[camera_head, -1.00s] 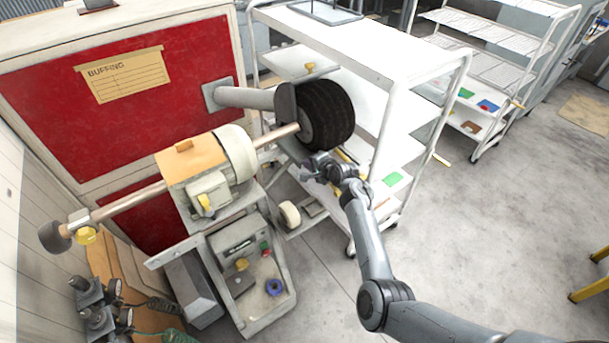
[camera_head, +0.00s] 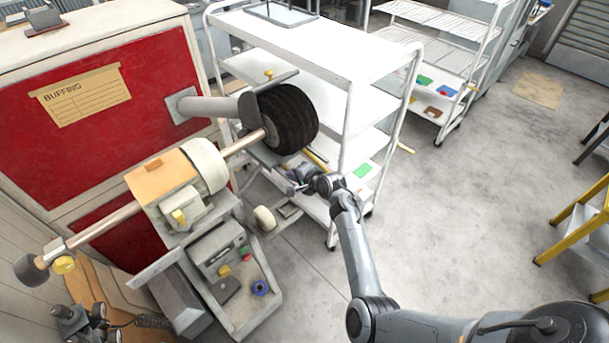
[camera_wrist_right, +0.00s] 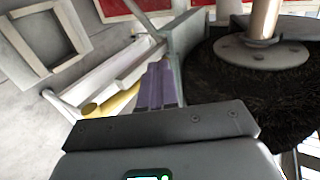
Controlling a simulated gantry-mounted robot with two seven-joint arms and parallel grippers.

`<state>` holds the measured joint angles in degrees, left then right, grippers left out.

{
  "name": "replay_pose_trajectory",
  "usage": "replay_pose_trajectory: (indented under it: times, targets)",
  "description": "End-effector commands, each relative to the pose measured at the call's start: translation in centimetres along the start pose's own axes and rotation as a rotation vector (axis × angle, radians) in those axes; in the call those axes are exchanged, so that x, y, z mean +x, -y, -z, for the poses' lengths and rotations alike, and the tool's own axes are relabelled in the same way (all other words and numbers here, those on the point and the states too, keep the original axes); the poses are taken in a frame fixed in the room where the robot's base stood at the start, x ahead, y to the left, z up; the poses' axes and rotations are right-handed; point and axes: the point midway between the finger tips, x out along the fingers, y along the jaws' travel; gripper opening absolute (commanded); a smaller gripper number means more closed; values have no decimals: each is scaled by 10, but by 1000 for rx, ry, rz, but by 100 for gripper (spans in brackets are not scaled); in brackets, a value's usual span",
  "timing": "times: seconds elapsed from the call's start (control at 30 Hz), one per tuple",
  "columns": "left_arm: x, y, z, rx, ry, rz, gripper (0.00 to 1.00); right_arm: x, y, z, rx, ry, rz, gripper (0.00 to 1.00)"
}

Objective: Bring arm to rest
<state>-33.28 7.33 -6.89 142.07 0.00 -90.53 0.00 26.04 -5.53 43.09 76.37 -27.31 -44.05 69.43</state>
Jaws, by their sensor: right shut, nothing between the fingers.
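My right arm (camera_head: 352,250) reaches in from the lower right of the head view. Its gripper (camera_head: 292,189) is below the black buffing brush (camera_head: 287,118), in front of the white cart. In the right wrist view the shut, empty gripper fingers (camera_wrist_right: 159,88) are at the centre, and the dark bristly brush (camera_wrist_right: 240,90) with its metal hub is close on the right. They look apart from it, though the gap is hard to judge.
The buffing machine (camera_head: 180,190) stands left, before a red-panelled cabinet (camera_head: 90,90). A white shelved cart (camera_head: 330,50) is behind the brush. A yellow-legged stand (camera_head: 575,230) is at the right. The grey floor (camera_head: 450,210) between is clear.

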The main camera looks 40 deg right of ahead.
Motion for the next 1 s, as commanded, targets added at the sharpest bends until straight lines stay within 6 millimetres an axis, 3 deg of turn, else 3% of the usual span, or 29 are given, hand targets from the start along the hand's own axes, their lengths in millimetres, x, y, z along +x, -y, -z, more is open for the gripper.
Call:
replay_pose_trajectory:
  times: [0.3, 0.57, 0.67, 0.77, 0.8, 1.0]
  targets:
    - [-3, -1, 2, -5, -1, -4, 36, -44, 0, 0, 1, -2, -1, 0]
    - [-4, -3, 2, -13, -3, -10, 36, -57, -7, 0, 1, -1, -11, 0]
    - [-4, -3, 2, -13, -3, -10, 36, -59, -28, 2, 0, -2, -42, 0]
    - [-4, -3, 2, -12, -3, -9, 36, -64, -70, 4, -16, -4, -107, 0]
    - [-4, -2, 2, -12, -3, -9, 36, -67, -91, 2, -36, -1, -144, 0]
    - [-4, -2, 2, -7, -3, -5, 36, -114, -174, -20, -269, 6, -322, 0]
